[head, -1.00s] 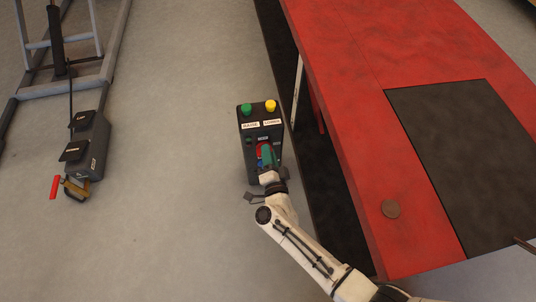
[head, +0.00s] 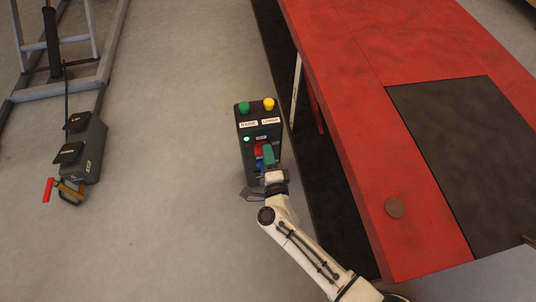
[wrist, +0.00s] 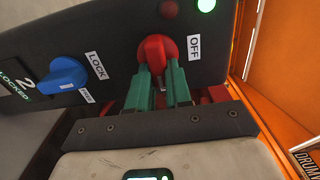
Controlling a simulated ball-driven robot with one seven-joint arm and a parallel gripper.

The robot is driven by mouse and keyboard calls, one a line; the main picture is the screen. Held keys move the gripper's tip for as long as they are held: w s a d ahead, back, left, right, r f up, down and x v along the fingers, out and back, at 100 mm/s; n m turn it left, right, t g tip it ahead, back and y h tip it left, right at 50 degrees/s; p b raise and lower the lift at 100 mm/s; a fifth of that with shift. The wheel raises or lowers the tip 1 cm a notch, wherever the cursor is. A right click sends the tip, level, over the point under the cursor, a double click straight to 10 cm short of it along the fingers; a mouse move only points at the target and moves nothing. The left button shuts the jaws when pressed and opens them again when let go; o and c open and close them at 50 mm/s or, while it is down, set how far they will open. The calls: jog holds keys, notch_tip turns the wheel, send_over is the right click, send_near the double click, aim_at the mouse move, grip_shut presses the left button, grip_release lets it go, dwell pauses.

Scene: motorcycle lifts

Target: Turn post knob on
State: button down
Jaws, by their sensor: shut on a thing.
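The red knob (wrist: 155,50) on the dark post (head: 245,162) sits between my gripper's (wrist: 161,82) two green fingers, which are shut on it. An OFF label (wrist: 194,47) is to the right of the knob in the wrist view. A green lamp (wrist: 206,5) beyond it is lit, and a dim red lamp (wrist: 168,8) is beside that. In the head view, my gripper (head: 266,158) is against the post's front and partly hides the knob.
A blue knob (wrist: 62,75) with a LOCK label is left of the red knob. Green (head: 244,107) and yellow (head: 268,104) buttons top the post. A red lift table (head: 360,120) stands close on the right. A grey pedal box (head: 87,152) is left, with clear floor between.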

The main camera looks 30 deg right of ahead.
jog(key=shift+f, duration=0.1)
jog(key=c, duration=1)
grip_release()
jog(key=shift+c, duration=0.2)
jog(key=shift+s, duration=0.1)
jog(key=p+v, duration=0.2)
jog(key=v, duration=0.8)
jog(key=shift+s+p, duration=0.3)
jog(key=shift+p, duration=0.1)
jog(key=shift+a, duration=0.1)
